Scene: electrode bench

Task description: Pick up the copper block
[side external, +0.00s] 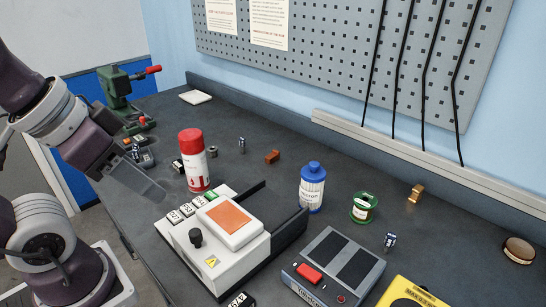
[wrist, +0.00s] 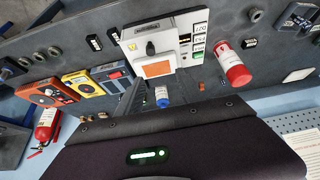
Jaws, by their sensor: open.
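A small reddish-brown block (side external: 272,156) lies on the dark bench behind the white device, between the red can and the blue-capped bottle. It also shows as a small orange-brown spot in the wrist view (wrist: 230,85). A second, shinier copper-coloured piece (side external: 416,193) stands farther right, past the green spool. I cannot tell for sure which is the copper block. My gripper (side external: 154,190) is at the left, above the bench and in front of the red can, apart from both pieces. It is open and empty; its fingers are hard to make out.
The red can (side external: 194,162) and white device with an orange plate (side external: 228,217) stand between my gripper and the pieces. A blue-capped bottle (side external: 312,188), green spool (side external: 364,207) and grey box (side external: 334,265) stand farther right. The bench's back strip is mostly clear before the pegboard (side external: 340,45).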

